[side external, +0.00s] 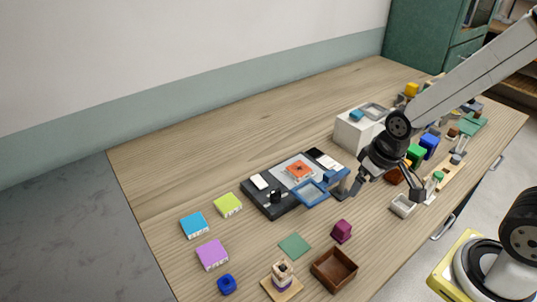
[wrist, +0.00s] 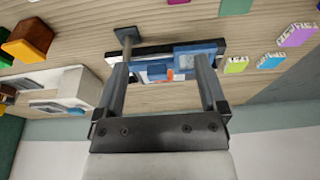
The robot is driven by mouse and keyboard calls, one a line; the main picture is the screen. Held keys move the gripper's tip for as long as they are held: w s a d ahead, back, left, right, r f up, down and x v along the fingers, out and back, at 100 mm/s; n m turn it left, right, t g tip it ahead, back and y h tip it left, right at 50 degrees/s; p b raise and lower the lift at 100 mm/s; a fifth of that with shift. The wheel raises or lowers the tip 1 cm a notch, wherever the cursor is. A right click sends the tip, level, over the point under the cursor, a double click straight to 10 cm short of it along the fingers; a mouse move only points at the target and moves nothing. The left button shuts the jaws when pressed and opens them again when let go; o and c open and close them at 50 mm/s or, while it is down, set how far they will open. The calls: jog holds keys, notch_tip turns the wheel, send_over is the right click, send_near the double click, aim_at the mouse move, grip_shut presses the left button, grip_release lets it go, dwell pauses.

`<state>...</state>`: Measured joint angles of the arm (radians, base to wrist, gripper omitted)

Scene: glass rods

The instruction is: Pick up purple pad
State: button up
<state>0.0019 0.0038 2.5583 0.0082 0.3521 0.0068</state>
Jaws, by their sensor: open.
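The purple pad (side external: 212,254) is a flat light-purple block lying on the table at the front left in the side view. It also shows at the upper right of the wrist view (wrist: 297,35). My gripper (side external: 388,187) is open and empty, above the table to the right of the black tray and well apart from the pad. In the wrist view its two fingers (wrist: 162,72) are spread, with the black tray beyond them.
A cyan pad (side external: 195,225) and a lime pad (side external: 228,205) lie near the purple one. A blue block (side external: 227,285) sits in front of it. The black tray (side external: 268,208), a magenta block (side external: 342,231) and a brown box (side external: 334,270) lie between.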

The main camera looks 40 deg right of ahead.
jog(key=f+m, duration=0.2)
jog(key=m, duration=0.1)
jog(key=m+g+y, duration=0.3)
jog(key=m+y, duration=0.2)
jog(key=m, duration=1)
send_over(345, 224)
jog(key=d, duration=0.3)
jog(key=f, duration=0.5)
jog(key=shift+w+a+f, duration=0.1)
jog(key=shift+a+f, duration=0.15)
jog(key=shift+a+f+h, duration=0.15)
jog(key=shift+a+f, duration=0.1)
jog(key=shift+f, duration=0.35)
jog(key=shift+a+f+h, duration=0.15)
jog(key=shift+a+f, duration=0.1)
jog(key=shift+f, duration=0.35)
jog(key=shift+f, duration=0.1)
jog(key=shift+x, duration=2.5)
